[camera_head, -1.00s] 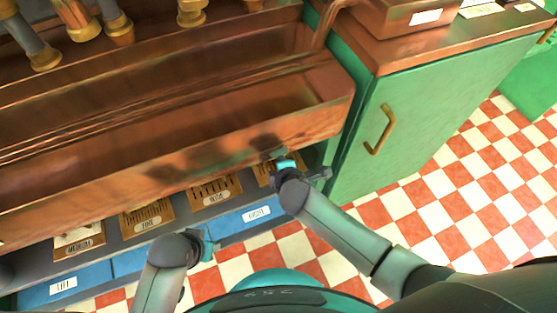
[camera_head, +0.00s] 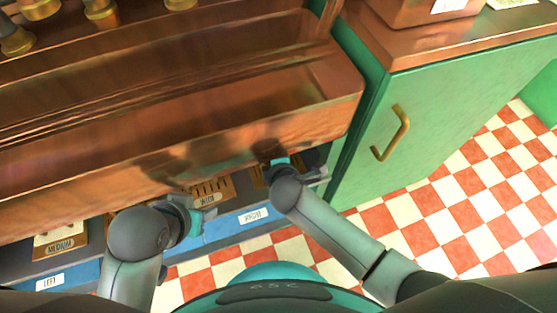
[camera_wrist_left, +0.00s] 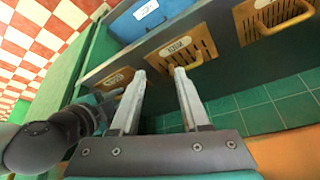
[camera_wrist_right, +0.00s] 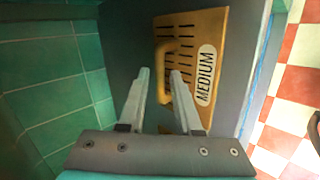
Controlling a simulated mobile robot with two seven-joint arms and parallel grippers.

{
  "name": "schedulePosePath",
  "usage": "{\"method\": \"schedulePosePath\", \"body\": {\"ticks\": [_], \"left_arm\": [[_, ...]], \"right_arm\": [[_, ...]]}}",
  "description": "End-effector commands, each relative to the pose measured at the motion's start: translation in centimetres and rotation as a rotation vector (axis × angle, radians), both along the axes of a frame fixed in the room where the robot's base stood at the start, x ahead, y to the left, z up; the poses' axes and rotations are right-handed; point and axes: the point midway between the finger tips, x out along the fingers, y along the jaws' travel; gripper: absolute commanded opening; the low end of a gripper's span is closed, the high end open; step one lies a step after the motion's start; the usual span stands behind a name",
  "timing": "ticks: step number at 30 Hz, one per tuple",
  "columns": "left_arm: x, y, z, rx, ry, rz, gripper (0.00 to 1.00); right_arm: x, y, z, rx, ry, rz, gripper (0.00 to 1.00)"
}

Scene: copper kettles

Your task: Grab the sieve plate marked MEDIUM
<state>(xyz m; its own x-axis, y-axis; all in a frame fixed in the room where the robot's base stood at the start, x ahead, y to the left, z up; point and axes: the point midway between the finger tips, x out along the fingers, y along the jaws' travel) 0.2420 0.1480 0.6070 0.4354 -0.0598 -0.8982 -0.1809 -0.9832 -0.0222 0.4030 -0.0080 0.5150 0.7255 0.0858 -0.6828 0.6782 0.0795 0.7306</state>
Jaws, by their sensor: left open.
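In the right wrist view a tan slotted plate (camera_wrist_right: 192,65) marked MEDIUM stands on a dark panel, its handle (camera_wrist_right: 183,92) beyond my right gripper (camera_wrist_right: 160,75). The right fingers are apart close to the handle; I cannot tell whether they straddle it. In the head view my right gripper (camera_head: 280,165) largely covers this plate at the right end of the row. Another plate (camera_head: 58,240) marked MEDIUM is at the far left. My left gripper (camera_head: 195,212) is open and empty before the plate marked WIDE (camera_head: 213,190), whose handle is near its fingertips in the left wrist view.
A copper trough (camera_head: 215,145) overhangs the row of plates. Blue panels (camera_head: 237,225) with white labels lie below. A green cabinet (camera_head: 400,130) with a brass handle stands at right. The checkered floor (camera_head: 450,215) is clear.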

Motion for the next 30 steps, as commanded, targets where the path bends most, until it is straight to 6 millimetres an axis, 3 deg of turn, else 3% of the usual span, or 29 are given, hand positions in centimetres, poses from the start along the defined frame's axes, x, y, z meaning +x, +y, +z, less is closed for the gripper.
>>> {"method": "schedulePosePath", "body": {"ticks": [13, 22, 30], "left_arm": [[0.08, -0.24, 1.09, -0.01, -0.034, -0.005, 0.46], [0.09, -0.23, 1.06, -0.01, -0.033, -0.005, 0.46], [0.07, -0.24, 1.04, -0.01, -0.033, -0.005, 0.46]], "right_arm": [[-0.12, 0.38, -0.38, 0.001, -0.001, 0.001, 0.33], [-0.1, 0.34, -0.4, 0.001, -0.001, 0.001, 0.0], [-0.09, 0.31, -0.41, 0.0, 0.0, 0.0, 0.0]]}}
